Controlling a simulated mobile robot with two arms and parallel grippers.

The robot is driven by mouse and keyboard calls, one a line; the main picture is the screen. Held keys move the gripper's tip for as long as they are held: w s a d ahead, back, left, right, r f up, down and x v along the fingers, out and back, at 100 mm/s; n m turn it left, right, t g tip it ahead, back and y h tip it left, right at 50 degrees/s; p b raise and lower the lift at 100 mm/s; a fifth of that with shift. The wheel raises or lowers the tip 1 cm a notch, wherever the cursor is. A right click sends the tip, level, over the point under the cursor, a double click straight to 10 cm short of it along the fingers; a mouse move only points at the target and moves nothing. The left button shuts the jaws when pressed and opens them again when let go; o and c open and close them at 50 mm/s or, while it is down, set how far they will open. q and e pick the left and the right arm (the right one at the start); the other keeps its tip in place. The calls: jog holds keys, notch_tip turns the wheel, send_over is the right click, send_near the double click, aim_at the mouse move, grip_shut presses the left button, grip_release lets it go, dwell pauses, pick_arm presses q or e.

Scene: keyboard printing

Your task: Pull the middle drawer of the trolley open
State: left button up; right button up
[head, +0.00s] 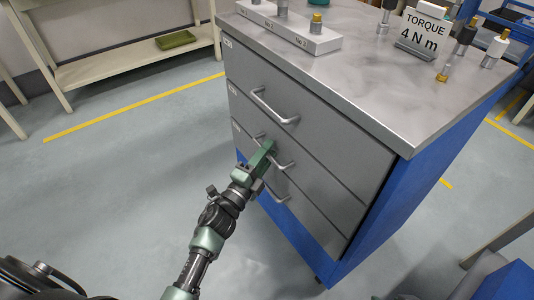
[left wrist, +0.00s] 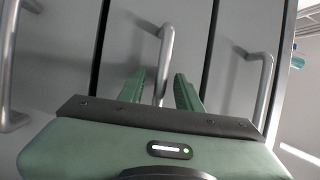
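The trolley (head: 370,165) has grey drawer fronts, a blue body and a grey top. Its middle drawer (head: 318,175) looks flush with the other fronts. The middle bar handle (head: 286,165) is partly hidden by my left gripper (head: 269,150). In the left wrist view, the two green fingers of my left gripper (left wrist: 160,88) stand apart, one on each side of the middle handle (left wrist: 166,50). Slim gaps show between the bar and the fingers. My right gripper is not in view.
The top drawer handle (head: 273,107) is above my gripper and the bottom one (head: 275,193) below. A white block (head: 285,32) and a torque sign (head: 424,32) stand on the trolley top. The floor (head: 110,190) left of the trolley is clear.

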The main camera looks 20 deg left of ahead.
pick_arm(q)
jog(key=shift+c, duration=0.2)
grip_shut()
dwell(1.1)
